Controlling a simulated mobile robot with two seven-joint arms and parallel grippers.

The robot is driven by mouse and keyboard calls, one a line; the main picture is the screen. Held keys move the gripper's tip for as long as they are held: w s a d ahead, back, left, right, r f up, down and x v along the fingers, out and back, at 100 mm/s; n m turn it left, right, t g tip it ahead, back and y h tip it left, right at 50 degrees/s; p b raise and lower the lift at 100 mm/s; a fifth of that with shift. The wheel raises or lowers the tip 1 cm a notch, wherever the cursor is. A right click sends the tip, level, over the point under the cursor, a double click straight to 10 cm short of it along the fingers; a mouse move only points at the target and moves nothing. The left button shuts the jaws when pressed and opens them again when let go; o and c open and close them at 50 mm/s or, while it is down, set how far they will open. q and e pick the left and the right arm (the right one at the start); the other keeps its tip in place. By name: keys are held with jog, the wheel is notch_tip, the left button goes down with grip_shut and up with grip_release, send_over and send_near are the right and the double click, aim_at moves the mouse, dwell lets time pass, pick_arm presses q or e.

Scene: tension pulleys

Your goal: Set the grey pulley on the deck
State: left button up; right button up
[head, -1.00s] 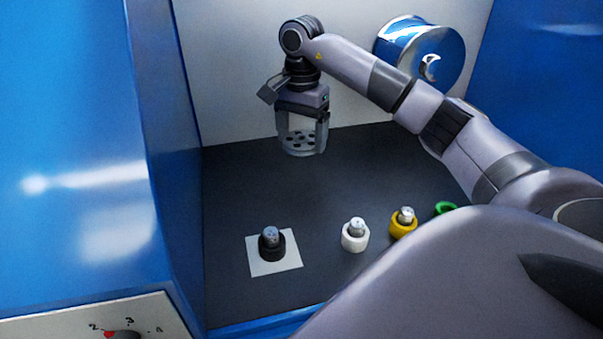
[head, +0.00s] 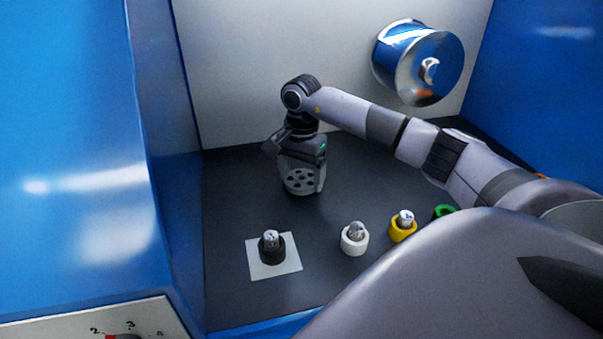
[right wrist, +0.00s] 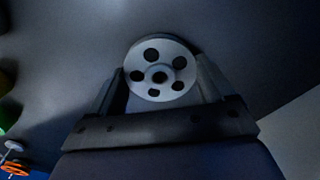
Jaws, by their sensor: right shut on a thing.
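The grey pulley (head: 301,180), a round disc with several holes in its face, is between the fingers of my right gripper (head: 302,182). The right gripper is shut on it and points down over the dark deck (head: 375,178). In the right wrist view the pulley (right wrist: 160,71) sits between the two fingertips, with its holed face showing. In the head view it is low over the deck behind the row of small parts; I cannot tell whether it touches. My left gripper is not in view.
A black ring with a metal peg (head: 271,247) stands on a white square (head: 289,268). A white ring (head: 354,241), a yellow ring (head: 402,229) and a green ring (head: 443,212) stand to its right. A blue and chrome drum (head: 418,62) is on the back wall.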

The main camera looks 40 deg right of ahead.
jog(key=o, duration=1)
jog(key=shift+f, duration=0.1)
notch_tip(320, 180, up, 12)
jog(key=shift+r+b, duration=0.15)
jog(key=shift+b, duration=0.15)
